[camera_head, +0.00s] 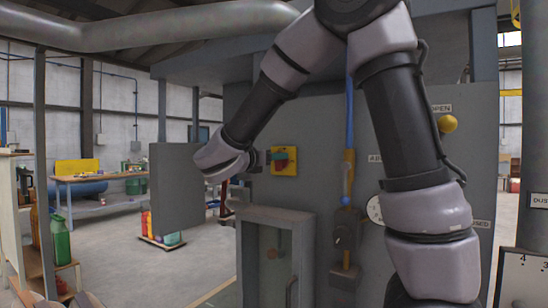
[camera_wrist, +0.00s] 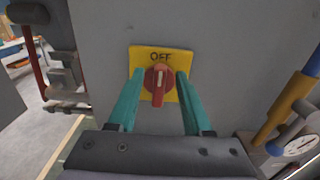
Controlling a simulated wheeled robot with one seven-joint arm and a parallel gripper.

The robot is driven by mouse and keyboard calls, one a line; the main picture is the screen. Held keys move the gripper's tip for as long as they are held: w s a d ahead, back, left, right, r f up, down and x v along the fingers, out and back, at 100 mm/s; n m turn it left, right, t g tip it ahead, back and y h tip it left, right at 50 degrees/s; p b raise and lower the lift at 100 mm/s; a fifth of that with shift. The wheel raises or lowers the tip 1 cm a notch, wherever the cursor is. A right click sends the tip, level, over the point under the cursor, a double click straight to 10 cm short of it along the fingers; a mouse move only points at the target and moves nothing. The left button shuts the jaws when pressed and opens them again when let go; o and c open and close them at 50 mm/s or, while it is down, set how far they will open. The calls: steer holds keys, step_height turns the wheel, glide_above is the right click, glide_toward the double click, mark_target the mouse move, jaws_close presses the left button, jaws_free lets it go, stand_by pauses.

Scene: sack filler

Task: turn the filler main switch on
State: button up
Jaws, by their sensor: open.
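The main switch is a red rotary knob (camera_wrist: 158,82) on a yellow plate (camera_wrist: 148,58) on the grey filler panel. In the wrist view the word OFF reads above the knob, and its handle stands upright. My gripper (camera_wrist: 158,90) is open, its two green fingers on either side of the knob, with gaps visible between fingers and knob.
An open grey door panel (camera_head: 175,188) stands left of my wrist. Below the switch is a framed cabinet (camera_head: 277,220). To the right are a blue and yellow pipe (camera_head: 349,170) and a round gauge (camera_head: 374,210). Open floor and a workbench (camera_head: 105,178) lie at left.

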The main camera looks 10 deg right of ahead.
jaws_close()
steer(key=shift+m, duration=0.3)
steer(key=shift+s+d+f+m, duration=0.2)
steer(key=shift+s+f+m, duration=0.1)
steer(key=shift+m, duration=2.55)
steer(key=shift+s+d+f+m, duration=0.15)
steer(key=shift+d+f+m, duration=0.15)
steer(key=shift+m, duration=2.6)
steer(key=shift+s+d+f+m, duration=0.15)
steer(key=shift+s+f+m, duration=0.15)
steer(key=shift+m, duration=2.55)
steer(key=shift+f, duration=0.1)
jaws_free()
